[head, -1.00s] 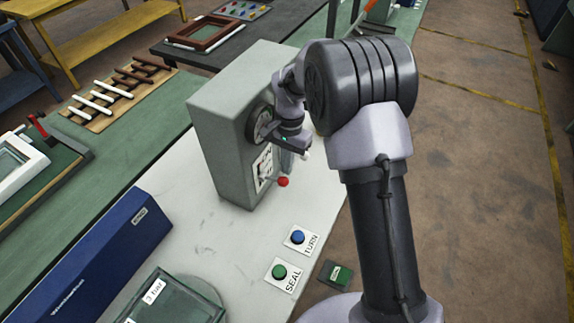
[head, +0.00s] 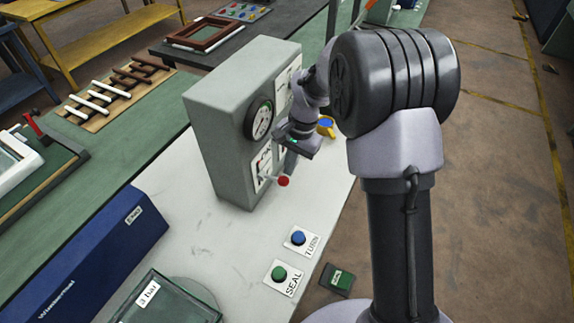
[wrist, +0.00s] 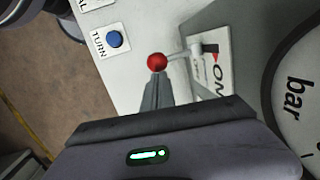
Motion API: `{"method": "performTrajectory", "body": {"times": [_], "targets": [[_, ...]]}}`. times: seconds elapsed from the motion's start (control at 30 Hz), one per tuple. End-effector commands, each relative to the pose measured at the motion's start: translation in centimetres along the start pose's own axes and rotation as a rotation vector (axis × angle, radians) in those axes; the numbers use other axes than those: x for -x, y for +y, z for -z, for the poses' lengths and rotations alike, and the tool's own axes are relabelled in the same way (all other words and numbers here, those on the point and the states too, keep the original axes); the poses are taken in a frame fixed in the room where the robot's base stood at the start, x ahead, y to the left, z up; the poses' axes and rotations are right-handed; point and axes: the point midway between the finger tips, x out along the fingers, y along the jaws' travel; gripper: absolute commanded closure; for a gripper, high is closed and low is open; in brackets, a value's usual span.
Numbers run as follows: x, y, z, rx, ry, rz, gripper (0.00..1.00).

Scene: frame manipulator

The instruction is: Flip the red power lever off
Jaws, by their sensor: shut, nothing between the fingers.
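The red ball of the power lever (head: 283,181) sticks out low on the front of the grey-green control box (head: 218,135). In the wrist view the red ball (wrist: 157,61) sits on a pale rod (wrist: 182,55) that comes out of a slot in a white plate with partly hidden lettering. My gripper (head: 290,166) is just above the lever in the head view, fingers pointing down. In the wrist view the fingertips (wrist: 157,84) are shut, empty and close to the ball. I cannot tell whether they touch it.
A round gauge (head: 259,119) is on the box above the lever. Blue TURN (head: 298,238) and green SEAL (head: 279,273) buttons are on the pale bench in front. A blue case (head: 95,250) lies at left. A yellow-and-blue part (head: 326,125) shows behind my wrist.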

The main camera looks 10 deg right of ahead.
Motion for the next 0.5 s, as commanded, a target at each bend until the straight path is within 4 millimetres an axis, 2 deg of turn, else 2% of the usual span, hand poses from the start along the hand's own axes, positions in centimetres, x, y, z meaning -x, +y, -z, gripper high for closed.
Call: {"method": "performTrajectory", "body": {"times": [0.33, 0.5], "targets": [[-2.4, 1.5, 0.4, 0.020, -0.008, 0.205, 1.00], [-3.0, 1.9, 0.5, 0.026, -0.009, 0.203, 1.00]]}}
